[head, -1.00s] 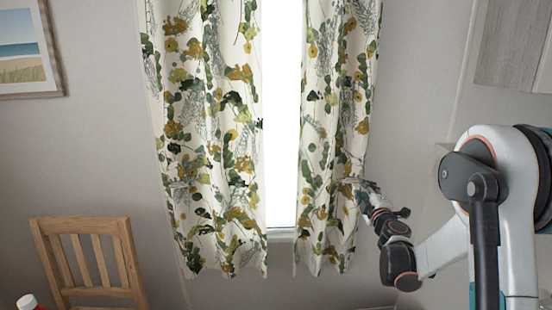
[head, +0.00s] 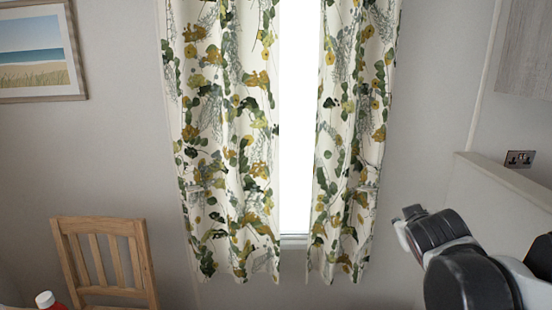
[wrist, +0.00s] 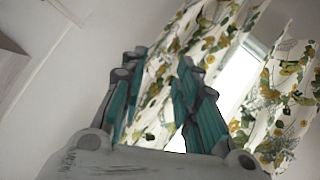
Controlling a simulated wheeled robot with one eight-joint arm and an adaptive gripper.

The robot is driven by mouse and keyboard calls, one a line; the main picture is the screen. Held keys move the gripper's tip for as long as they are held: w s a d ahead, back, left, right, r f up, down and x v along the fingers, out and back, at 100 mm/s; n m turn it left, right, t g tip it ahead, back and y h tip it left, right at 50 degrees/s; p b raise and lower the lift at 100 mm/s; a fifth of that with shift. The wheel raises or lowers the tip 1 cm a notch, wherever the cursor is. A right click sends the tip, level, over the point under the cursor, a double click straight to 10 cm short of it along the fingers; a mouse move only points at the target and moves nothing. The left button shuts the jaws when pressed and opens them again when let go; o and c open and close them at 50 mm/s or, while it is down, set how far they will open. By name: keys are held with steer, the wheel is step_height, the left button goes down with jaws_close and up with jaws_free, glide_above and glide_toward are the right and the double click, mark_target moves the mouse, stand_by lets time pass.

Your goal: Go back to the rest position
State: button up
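My gripper (wrist: 162,62) shows in the wrist view with its two teal-padded fingers apart. Nothing is between the fingers; the patterned curtain and the wall show behind them. In the head view my arm (head: 455,255) is folded at the lower right, and the gripper itself is not visible there.
Floral curtains (head: 228,150) hang at a bright window (head: 297,130) in the middle. A wooden chair (head: 105,255) stands at the lower left, near a red bottle with a white cap (head: 48,300). A ledge (head: 500,185) and wall socket are at the right.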

steer(key=s+a+f+g+y, duration=0.1)
steer(key=s+a+f, duration=0.2)
steer(key=s, duration=0.3)
steer(key=s+a+f+m+g+y, duration=0.1)
steer(key=s+a+f+g+y, duration=0.1)
steer(key=s, duration=0.4)
steer(key=s+a+f+g+y, duration=0.1)
steer(key=s+a+f, duration=0.2)
steer(key=s+a, duration=0.2)
steer(key=shift+s+a+f+m+y, duration=0.3)
steer(key=shift+s+f, duration=0.1)
steer(key=shift+s, duration=0.65)
